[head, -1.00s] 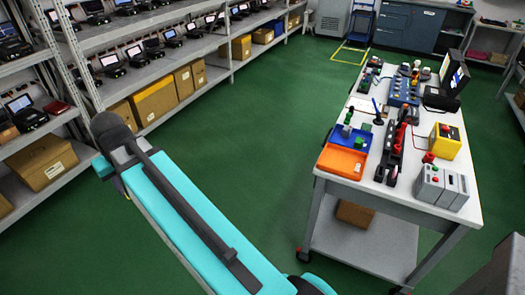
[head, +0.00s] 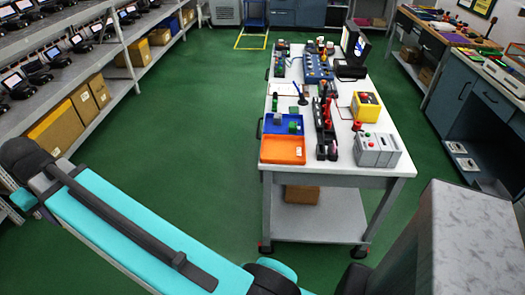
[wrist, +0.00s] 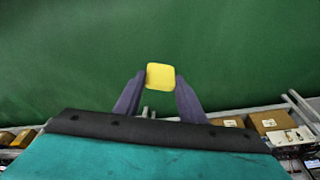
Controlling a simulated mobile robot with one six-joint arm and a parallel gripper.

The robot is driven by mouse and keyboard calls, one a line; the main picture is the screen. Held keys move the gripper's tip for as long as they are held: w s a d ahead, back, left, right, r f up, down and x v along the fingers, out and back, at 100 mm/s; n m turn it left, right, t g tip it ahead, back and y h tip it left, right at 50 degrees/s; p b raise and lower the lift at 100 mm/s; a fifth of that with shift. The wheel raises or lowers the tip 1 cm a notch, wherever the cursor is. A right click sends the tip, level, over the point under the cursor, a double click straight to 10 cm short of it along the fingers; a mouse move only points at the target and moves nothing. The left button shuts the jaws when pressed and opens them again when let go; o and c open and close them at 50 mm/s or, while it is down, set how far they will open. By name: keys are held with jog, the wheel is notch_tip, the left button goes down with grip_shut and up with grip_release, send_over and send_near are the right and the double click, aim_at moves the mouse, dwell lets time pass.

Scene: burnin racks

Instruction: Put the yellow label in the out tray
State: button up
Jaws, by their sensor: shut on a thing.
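In the wrist view my gripper (wrist: 160,84) is shut on the yellow label (wrist: 160,76), a small square held between the two fingertips over the green floor. In the head view the gripper and the label are out of sight; only my arm shows. An orange tray (head: 283,149) and a blue tray (head: 283,124) stand at the near left corner of the white table. The blue tray has green pieces in it; the orange tray looks empty. I cannot tell from the pictures which one is the out tray.
The white wheeled table (head: 345,165) also carries a yellow box (head: 367,106), a grey box (head: 377,151) and a black rack (head: 326,130). Shelves with devices and cardboard boxes (head: 55,130) line the left. A workbench (head: 470,90) stands at right. Green floor is clear left of the table.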

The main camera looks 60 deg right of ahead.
jog(key=s+d+f+m+g+h+b, duration=0.1)
jog(key=s+d+m, duration=0.35)
jog(key=d, duration=0.75)
jog(key=s+d+f+m+h+b, duration=0.1)
jog(key=s+d+m, duration=0.4)
jog(key=d, duration=0.7)
jog(key=s+d+f+m+g+h+b, duration=0.1)
jog(key=s+d+m, duration=0.4)
jog(key=d, duration=0.6)
jog(key=s+d+m+g+b, duration=0.1)
jog(key=s+d+m, duration=0.3)
jog(key=s, duration=0.7)
jog(key=s+d+f+m+g+b, duration=0.1)
jog(key=s+d+m, duration=0.3)
jog(key=s+d, duration=0.4)
jog(key=s+d+f+m+g+y, duration=0.1)
jog(key=s+d+m, duration=0.3)
jog(key=s, duration=1)
jog(key=shift+s+d+f+m+b, duration=0.25)
jog(key=shift+s+d+m+b, duration=0.15)
jog(key=shift+d, duration=0.75)
jog(key=shift+w, duration=0.1)
jog(key=w+d+f+p, duration=0.1)
jog(key=w+d+p, duration=0.2)
jog(key=w+d, duration=0.5)
jog(key=shift+w+d+f+g, duration=0.2)
jog(key=shift+w+d+g, duration=0.1)
jog(key=shift+d, duration=1.85)
